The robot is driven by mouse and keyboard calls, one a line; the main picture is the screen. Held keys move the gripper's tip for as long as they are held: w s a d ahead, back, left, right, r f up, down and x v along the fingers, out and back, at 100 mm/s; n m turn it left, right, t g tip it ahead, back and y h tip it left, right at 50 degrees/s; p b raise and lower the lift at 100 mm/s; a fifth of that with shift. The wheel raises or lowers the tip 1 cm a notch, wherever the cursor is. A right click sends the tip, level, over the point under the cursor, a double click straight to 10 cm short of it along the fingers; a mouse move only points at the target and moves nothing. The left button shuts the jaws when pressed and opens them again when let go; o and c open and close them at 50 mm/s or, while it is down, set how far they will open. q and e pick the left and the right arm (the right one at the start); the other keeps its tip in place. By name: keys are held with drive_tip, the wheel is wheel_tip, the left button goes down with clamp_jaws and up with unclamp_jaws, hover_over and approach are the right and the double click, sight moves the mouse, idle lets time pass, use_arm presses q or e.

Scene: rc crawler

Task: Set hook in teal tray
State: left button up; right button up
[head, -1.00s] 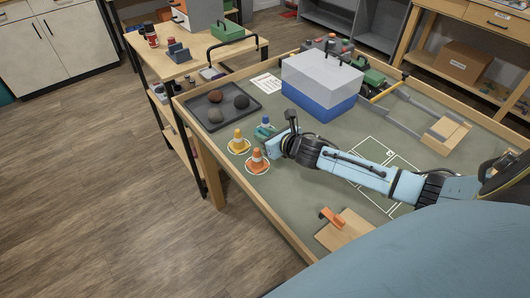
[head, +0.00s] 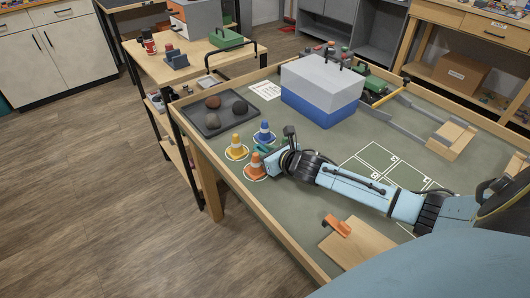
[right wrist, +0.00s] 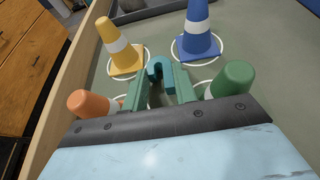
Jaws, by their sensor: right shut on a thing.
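My right gripper (right wrist: 160,88) is shut on a small teal curved piece, which looks like the hook (right wrist: 157,68). The hook's rounded end shows between the two green fingers in the right wrist view. In the head view the right gripper (head: 266,150) is low over the table among the small cones, and the hook is too small there to make out. I cannot make out a teal tray in either view. My left gripper is not in view.
Around the right gripper stand an orange cone (head: 254,167), a yellow cone (head: 236,148), a blue cone (head: 264,132) and a green cone (right wrist: 232,80). A dark tray (head: 226,128) with rocks and a blue-grey box (head: 320,92) stand behind. A board with an orange clamp (head: 338,226) lies in front.

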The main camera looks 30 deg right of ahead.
drive_tip(key=shift+f, duration=0.15)
drive_tip(key=o, duration=0.7)
drive_tip(key=shift+c, duration=0.2)
